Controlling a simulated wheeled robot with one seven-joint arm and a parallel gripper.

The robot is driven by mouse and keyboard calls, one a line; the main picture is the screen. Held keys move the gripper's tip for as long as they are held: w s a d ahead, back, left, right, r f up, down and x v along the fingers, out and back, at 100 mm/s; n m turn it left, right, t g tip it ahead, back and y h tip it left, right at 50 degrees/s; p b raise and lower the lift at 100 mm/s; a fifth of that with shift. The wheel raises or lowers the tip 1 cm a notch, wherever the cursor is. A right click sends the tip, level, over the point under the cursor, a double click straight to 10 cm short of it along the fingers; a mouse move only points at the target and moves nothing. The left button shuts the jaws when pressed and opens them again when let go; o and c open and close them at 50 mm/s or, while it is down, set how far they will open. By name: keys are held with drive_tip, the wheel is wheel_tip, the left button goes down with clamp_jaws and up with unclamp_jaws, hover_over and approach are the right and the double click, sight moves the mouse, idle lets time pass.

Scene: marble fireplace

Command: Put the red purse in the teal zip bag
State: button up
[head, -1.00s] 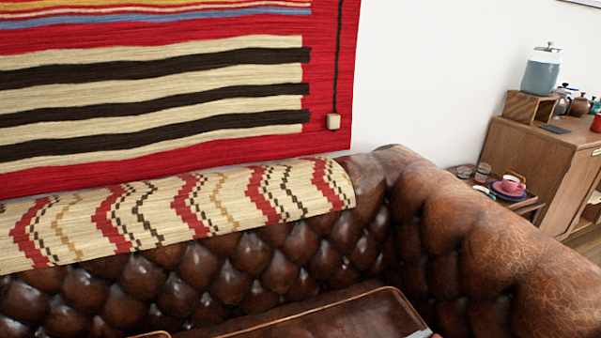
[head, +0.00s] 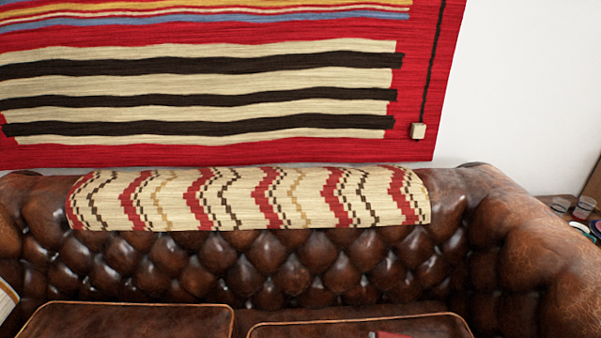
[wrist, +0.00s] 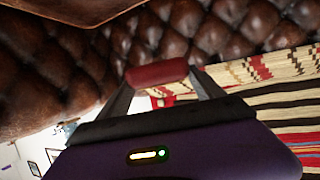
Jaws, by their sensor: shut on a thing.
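A small red thing, which looks like the red purse (wrist: 157,73), is held between the two fingers of my gripper (wrist: 160,81) in the wrist view. The gripper is shut on it, one finger at each end. A red sliver (head: 391,335) at the bottom edge of the head view may be the same purse, mostly cut off by the frame. The teal zip bag is not in either view.
A brown tufted leather sofa (head: 270,268) with a patterned throw (head: 250,198) on its back spans the head view. Its seat cushions (head: 130,322) are at the bottom. A red striped rug (head: 200,150) hangs on the wall. A side table (head: 565,208) with glasses is at the right edge.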

drive_tip(key=s+d+n+y+p, duration=0.1)
drive_tip(key=s+n+y+p, duration=0.1)
drive_tip(key=s+p, duration=0.4)
drive_tip(key=y+p, duration=0.1)
drive_tip(key=p, duration=0.3)
drive_tip(key=shift+r+n+p, duration=0.25)
drive_tip(key=shift+n+p, duration=0.05)
drive_tip(key=shift+p, duration=0.05)
drive_tip(key=shift+d, duration=0.1)
